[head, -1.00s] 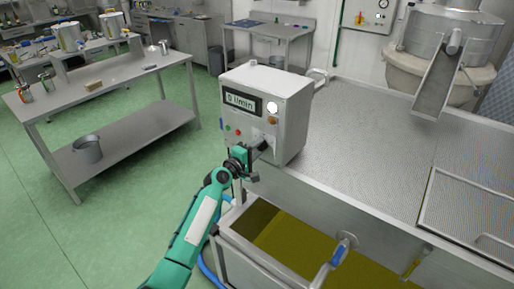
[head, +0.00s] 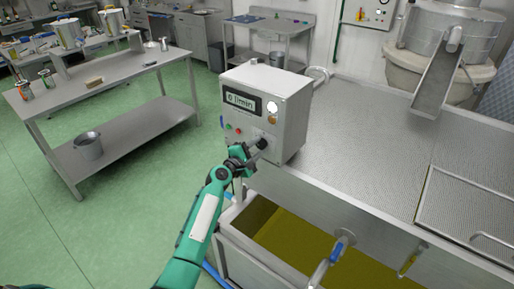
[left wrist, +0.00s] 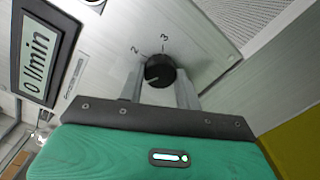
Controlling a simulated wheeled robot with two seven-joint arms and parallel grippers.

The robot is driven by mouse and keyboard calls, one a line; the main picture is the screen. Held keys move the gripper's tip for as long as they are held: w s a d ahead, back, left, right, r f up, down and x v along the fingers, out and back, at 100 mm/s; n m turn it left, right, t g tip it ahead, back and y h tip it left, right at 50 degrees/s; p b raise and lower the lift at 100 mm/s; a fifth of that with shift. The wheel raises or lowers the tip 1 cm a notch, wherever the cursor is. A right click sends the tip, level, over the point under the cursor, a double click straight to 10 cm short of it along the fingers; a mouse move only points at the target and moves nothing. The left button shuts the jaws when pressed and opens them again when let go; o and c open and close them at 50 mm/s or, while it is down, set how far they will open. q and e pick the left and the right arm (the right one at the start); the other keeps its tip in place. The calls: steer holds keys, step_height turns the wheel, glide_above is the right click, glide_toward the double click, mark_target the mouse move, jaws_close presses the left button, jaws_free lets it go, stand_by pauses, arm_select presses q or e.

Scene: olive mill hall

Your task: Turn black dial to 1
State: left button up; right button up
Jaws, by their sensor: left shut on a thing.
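The black dial (left wrist: 160,70) is on the front of a grey control box (head: 292,118). The numbers 2 and 3 show beside it in the left wrist view; other marks are hidden, and I cannot clearly read where its pointer stands. My left gripper (head: 258,147) is at the lower right of the box front. In the left wrist view its two fingers (left wrist: 160,84) stand on either side of the dial, shut on it. The display (head: 241,102) reads 0 l/min and also shows in the left wrist view (left wrist: 38,55). My right gripper is not in view.
Small coloured buttons (head: 233,130) and an orange knob (head: 272,119) are on the box front. A perforated metal deck (head: 375,150) lies to its right. Below is a tank of yellow-green liquid (head: 300,245) with a blue-handled valve (head: 341,248). A steel table (head: 120,82) stands left.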

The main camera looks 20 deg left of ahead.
arm_select(q)
steer(key=shift+f, duration=0.15)
steer(key=o, duration=1)
steer(key=b+v, duration=0.3)
steer(key=v, duration=1.1)
steer(key=shift+w, duration=0.1)
